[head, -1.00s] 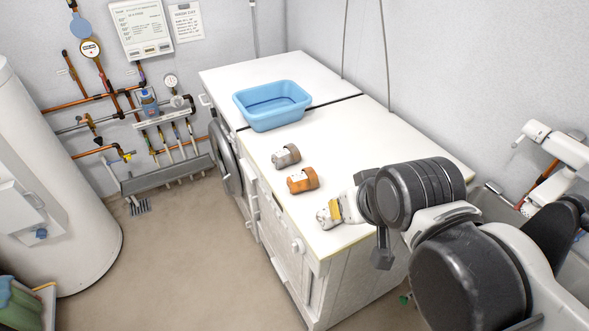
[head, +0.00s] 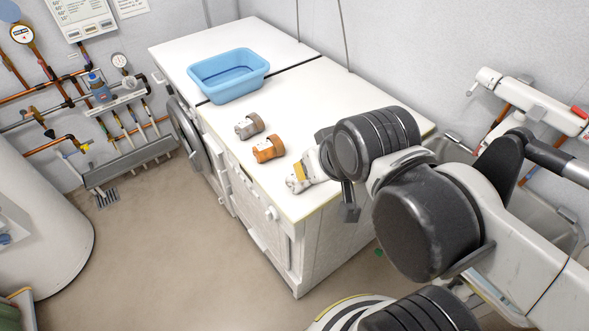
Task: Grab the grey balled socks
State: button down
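The grey balled socks (head: 249,126) lie on the white counter top (head: 345,95), near its front edge. A similar orange-brown bundle (head: 268,150) lies just nearer to me, close beside them. My gripper (head: 326,158) is at the end of my arm, over the near part of the counter, to the right of and nearer than both bundles. My dark wrist hides most of it, and its fingers cannot be made out. A pale thing with a yellow band (head: 300,178) shows at the wrist's left; I cannot tell whether it touches my gripper.
A blue basin (head: 228,76) stands on the counter beyond the socks. The counter between basin and back wall is clear. Pipes and a grey trough (head: 130,163) are on the left wall, with a white tank (head: 45,215) below. A sink (head: 445,150) lies to the right.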

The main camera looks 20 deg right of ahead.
aim_at(253, 124)
jog(key=i+j+z, duration=0.15)
jog(key=j+z, duration=0.2)
jog(key=j, duration=0.35)
jog(key=i+j+z, duration=0.1)
jog(key=j+z, duration=0.25)
jog(key=j, duration=0.4)
